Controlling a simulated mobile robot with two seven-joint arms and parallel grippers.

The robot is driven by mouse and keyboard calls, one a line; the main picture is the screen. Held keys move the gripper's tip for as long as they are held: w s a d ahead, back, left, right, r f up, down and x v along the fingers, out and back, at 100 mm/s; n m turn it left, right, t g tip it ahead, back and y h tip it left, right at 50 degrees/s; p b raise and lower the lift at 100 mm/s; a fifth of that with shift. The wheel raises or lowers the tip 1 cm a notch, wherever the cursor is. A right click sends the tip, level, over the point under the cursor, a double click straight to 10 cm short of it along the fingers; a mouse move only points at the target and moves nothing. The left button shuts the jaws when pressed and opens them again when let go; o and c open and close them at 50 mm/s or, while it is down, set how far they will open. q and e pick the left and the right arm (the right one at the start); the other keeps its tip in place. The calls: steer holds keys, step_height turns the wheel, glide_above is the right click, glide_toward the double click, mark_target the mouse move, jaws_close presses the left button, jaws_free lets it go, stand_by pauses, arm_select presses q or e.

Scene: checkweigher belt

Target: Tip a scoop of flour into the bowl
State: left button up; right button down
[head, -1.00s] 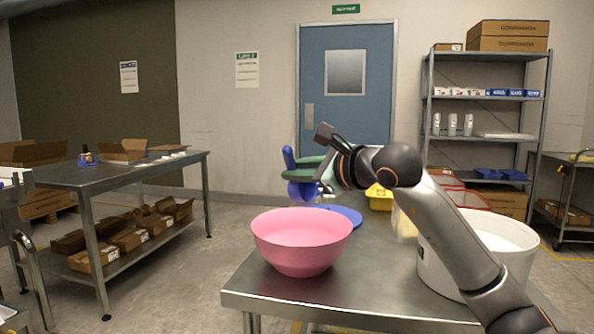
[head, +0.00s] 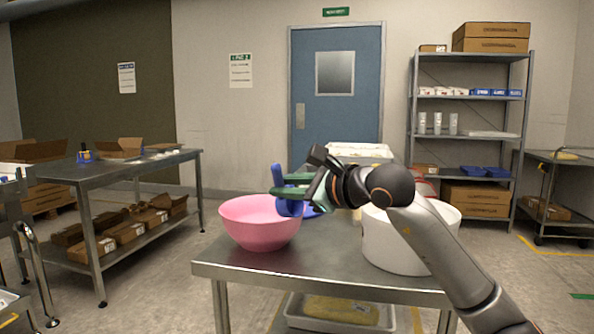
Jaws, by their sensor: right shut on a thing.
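The pink bowl (head: 250,235) stands upright on the left of the steel table (head: 320,266). My right gripper (head: 300,190), with green fingers, is shut on a blue scoop (head: 278,180). The scoop is at the bowl's right rim in the picture and overlaps it. I cannot tell whether it touches the bowl or whether flour is in it. The white tub (head: 395,247) stands on the right of the table, partly behind my right arm. The inside of the bowl is mostly out of sight. My left gripper is not in view.
A tray with a yellow bag (head: 340,309) sits under the table. A side table (head: 110,172) with open cartons stands left. The table front between bowl and tub is clear.

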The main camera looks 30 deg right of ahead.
steer(key=s+a+f+n+g+y, duration=0.2)
steer(key=a+f+n+y, duration=0.15)
steer(key=a+f, duration=0.45)
steer(key=s+a+f+n+g+y, duration=0.2)
steer(key=s+f+y, duration=0.1)
steer(key=s+f, duration=0.5)
steer(key=s+a+f+n+g+y, duration=0.2)
steer(key=s+f+n+y, duration=0.1)
steer(key=s+f, duration=0.6)
steer(key=shift+f, duration=0.15)
